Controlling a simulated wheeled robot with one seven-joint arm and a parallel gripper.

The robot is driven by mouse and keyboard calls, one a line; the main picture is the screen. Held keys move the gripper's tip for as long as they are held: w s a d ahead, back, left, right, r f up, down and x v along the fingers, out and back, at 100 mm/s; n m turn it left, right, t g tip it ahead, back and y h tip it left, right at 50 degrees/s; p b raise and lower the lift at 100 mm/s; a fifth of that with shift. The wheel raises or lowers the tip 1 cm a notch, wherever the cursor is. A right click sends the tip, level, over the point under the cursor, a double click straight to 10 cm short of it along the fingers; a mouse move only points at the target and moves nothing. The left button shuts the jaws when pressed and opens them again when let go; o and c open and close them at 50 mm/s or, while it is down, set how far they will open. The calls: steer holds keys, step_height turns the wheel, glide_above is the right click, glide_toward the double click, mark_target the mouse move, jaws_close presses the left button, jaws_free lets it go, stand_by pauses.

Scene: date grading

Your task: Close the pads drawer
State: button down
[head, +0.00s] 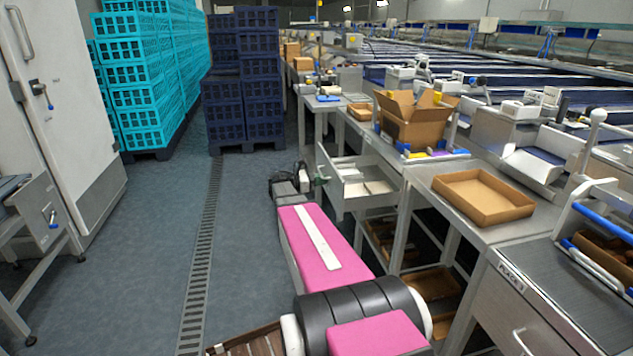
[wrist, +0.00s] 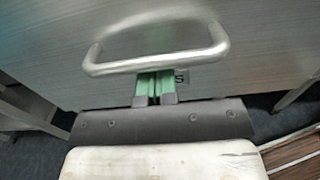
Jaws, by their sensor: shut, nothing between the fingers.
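The pads drawer (head: 346,172) stands pulled out from under the bench in the middle of the head view, with pale flat pads lying inside. Its grey front panel (wrist: 255,55) fills the wrist view, with a curved metal handle (wrist: 110,66) and a label mostly hidden by my fingers. My gripper (wrist: 155,78) is shut and empty, its green fingers side by side at the handle's bar. Whether the tips touch the bar or the panel I cannot tell. In the head view my gripper (head: 320,180) is small, in front of the drawer's front.
An open cardboard box (head: 412,120) stands on the bench above the drawer, and a shallow cardboard tray (head: 482,196) lies nearer. Brown trays (head: 430,283) sit on a low shelf below. The floor (head: 165,210) to the left is clear, with stacked dark crates (head: 245,90) farther back.

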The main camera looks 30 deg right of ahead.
steer(key=x, duration=2.1)
steer(key=shift+s+d, duration=0.15)
steer(key=shift+d, duration=0.1)
steer(key=shift+d, duration=0.1)
steer(key=shift+a, duration=0.35)
steer(key=v, duration=1.4)
steer(key=shift+f, duration=0.1)
